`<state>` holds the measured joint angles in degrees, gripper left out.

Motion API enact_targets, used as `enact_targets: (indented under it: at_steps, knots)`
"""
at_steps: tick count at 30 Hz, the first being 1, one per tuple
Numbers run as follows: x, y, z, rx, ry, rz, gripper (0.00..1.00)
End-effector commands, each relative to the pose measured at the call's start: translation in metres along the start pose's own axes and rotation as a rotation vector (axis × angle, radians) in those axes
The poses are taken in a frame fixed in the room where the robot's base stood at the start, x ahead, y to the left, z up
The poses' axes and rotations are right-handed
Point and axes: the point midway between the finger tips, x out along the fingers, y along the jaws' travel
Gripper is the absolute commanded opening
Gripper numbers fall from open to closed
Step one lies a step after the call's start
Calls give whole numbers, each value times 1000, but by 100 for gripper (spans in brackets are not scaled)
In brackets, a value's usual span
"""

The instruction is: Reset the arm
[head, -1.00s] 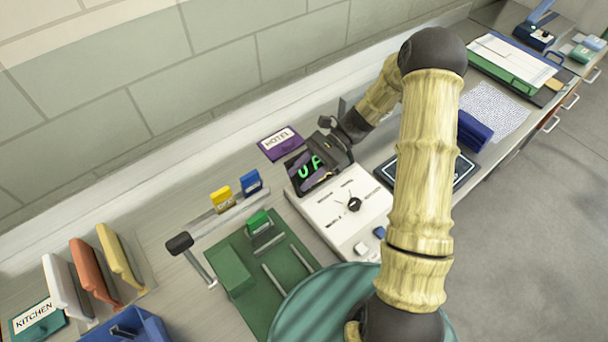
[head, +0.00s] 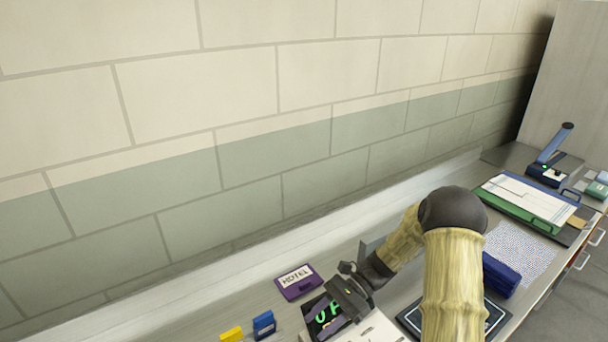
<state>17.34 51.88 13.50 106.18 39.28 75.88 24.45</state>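My arm comes up from the bottom of the head view and bends down to the counter. My gripper (head: 350,298) is small and dark at its end, beside a dark panel with green letters (head: 326,318) on the white board. The fingertips are hidden or too small to make out, so I cannot tell whether they are open or touch the panel.
A purple HOTEL sign (head: 298,281) lies left of the gripper. Yellow (head: 232,334) and blue (head: 264,324) blocks stand at the bottom edge. A dark blue bundle (head: 501,272) and a green clipboard (head: 528,212) lie to the right. The wall runs behind the counter.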

Motion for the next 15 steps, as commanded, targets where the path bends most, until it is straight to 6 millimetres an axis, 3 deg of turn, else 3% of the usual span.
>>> enact_targets:
  at_steps: [5, 15]
  knots:
    - [0, 14, 5, -60, 130, 43, 39]
    - [-19, 68, 18, -349, 610, 218, 39]
